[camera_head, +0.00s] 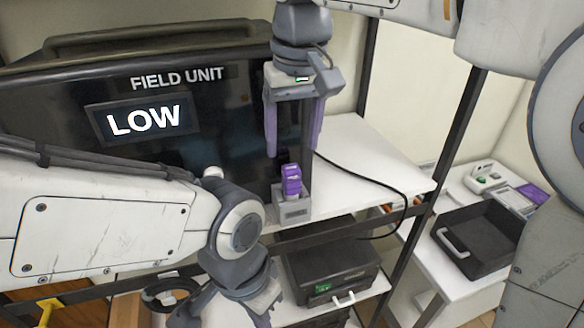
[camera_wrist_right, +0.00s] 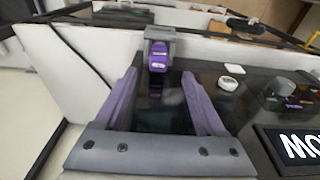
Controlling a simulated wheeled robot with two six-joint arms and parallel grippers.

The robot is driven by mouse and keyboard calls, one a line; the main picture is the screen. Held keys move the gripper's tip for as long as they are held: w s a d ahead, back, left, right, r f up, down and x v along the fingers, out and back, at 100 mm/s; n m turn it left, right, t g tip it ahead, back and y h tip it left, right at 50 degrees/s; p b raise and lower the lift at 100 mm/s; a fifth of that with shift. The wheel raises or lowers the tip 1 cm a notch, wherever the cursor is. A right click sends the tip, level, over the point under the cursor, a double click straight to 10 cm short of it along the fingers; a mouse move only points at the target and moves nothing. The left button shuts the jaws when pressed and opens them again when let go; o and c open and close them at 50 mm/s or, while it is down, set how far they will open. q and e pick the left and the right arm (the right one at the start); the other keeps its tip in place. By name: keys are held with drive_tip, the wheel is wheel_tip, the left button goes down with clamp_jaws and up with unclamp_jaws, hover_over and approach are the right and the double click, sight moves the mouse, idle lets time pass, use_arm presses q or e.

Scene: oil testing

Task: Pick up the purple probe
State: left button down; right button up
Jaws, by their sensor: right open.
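The purple probe (camera_head: 291,178) stands upright in a small grey holder (camera_head: 293,211) in front of the field unit. My right gripper (camera_head: 294,152) hangs above the probe, with its two purple fingers apart and nothing between them. In the right wrist view the probe (camera_wrist_right: 158,60) and holder (camera_wrist_right: 160,34) lie beyond the open fingers (camera_wrist_right: 159,74), roughly midway between them. The probe's lower end is hidden in the holder. My left gripper (camera_head: 237,305) is low at the bottom of the head view, in front of the shelf; its fingertips are not clear.
The black field unit (camera_head: 215,115) reads LOW and stands close behind the probe. A black cable (camera_head: 375,182) crosses the white shelf (camera_head: 385,165), which is clear to the right. Dark rack posts (camera_head: 440,150) stand at right. A black tray (camera_head: 478,238) sits on a side table.

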sight(292, 169)
drive_tip(key=f, duration=0.2)
drive_tip(key=w+f, duration=0.1)
drive_tip(key=f, duration=0.1)
drive_tip(key=shift+f+p, duration=0.25)
drive_tip(key=shift+p, duration=0.05)
drive_tip(key=f, duration=0.1)
drive_tip(key=f+p, duration=0.1)
drive_tip(key=f, duration=0.1)
drive_tip(key=f+p, duration=0.1)
drive_tip(key=shift+w+a+f, duration=0.15)
drive_tip(key=shift+w+f, duration=0.1)
drive_tip(key=shift+f, duration=0.4)
drive_tip(key=shift+w, duration=0.1)
clamp_jaws()
